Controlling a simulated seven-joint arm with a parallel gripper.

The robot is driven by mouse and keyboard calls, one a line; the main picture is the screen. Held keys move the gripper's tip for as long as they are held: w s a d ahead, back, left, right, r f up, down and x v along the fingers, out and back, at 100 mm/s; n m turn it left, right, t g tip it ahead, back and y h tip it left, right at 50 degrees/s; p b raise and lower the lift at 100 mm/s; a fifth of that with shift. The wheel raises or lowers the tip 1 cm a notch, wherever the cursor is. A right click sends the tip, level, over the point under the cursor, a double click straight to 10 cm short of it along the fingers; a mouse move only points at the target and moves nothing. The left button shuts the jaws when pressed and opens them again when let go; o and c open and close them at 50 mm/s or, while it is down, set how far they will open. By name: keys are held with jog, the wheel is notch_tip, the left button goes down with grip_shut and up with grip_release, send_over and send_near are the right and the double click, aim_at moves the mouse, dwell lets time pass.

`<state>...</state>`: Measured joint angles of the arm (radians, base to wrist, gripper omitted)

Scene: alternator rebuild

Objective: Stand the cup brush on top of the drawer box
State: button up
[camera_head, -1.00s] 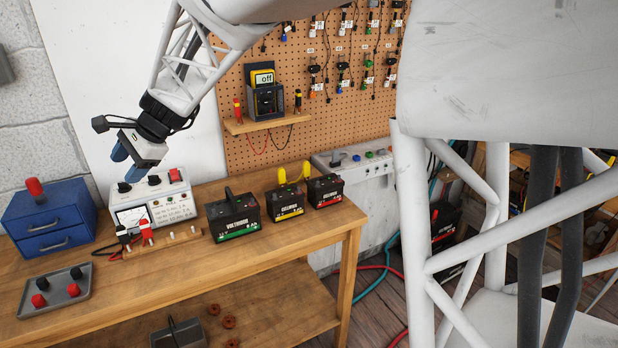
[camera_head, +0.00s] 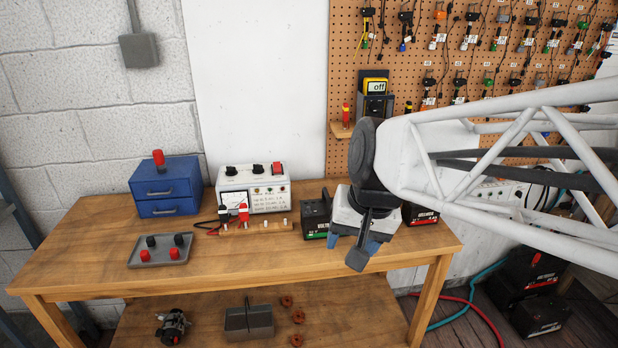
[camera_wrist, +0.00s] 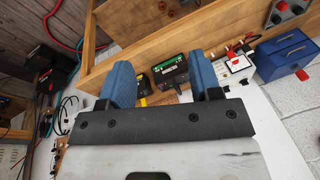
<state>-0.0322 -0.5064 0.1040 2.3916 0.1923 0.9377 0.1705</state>
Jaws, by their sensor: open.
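The blue drawer box (camera_head: 165,188) stands at the left back of the wooden bench, both drawers shut. A small red upright piece (camera_head: 158,157) stands on its top; it may be the cup brush, but it is too small to make out bristles. The box (camera_wrist: 285,57) and red piece (camera_wrist: 302,75) also show at the right of the wrist view. My gripper (camera_head: 352,245) is over the right part of the bench, well right of the box. In the wrist view its blue fingers (camera_wrist: 160,62) are apart with nothing between them.
A grey tray (camera_head: 160,262) with red and black knobs lies in front of the box. A white test unit (camera_head: 253,190) stands right of the box. Black batteries (camera_head: 315,218) stand near my gripper, partly hidden by it. The bench front between tray and gripper is clear.

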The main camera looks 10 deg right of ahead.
jog(key=s+d+f+n+h, duration=0.2)
jog(key=s+d+f, duration=0.1)
jog(key=s, duration=0.5)
jog(key=shift+d, duration=0.65)
dwell(0.5)
